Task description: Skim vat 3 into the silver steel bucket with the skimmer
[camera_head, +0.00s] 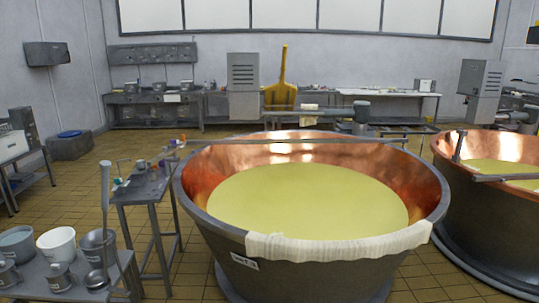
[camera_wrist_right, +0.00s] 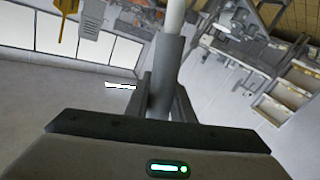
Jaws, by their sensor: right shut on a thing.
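Vat 3 (camera_head: 235,240) is a wide copper-lined vat in the middle of the head view, full of pale yellow liquid (camera_head: 310,200). A cream cloth (camera_head: 340,247) hangs over its near rim. A silver steel bucket (camera_head: 92,241) stands on the low table at the left, partly behind a long-handled ladle-like tool (camera_head: 105,185). My right gripper (camera_wrist_right: 160,112) shows only in the right wrist view, shut on a pale rod with a grey sleeve (camera_wrist_right: 168,65). The rod's far end is out of view, so I cannot tell what tool it is. My left gripper is not in view.
The low table (camera_head: 85,288) also bears a white bucket (camera_head: 56,244), a grey bucket (camera_head: 16,242) and mugs. A small table (camera_head: 150,190) stands against the vat's left side. Another copper vat (camera_head: 490,210) is close on the right.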

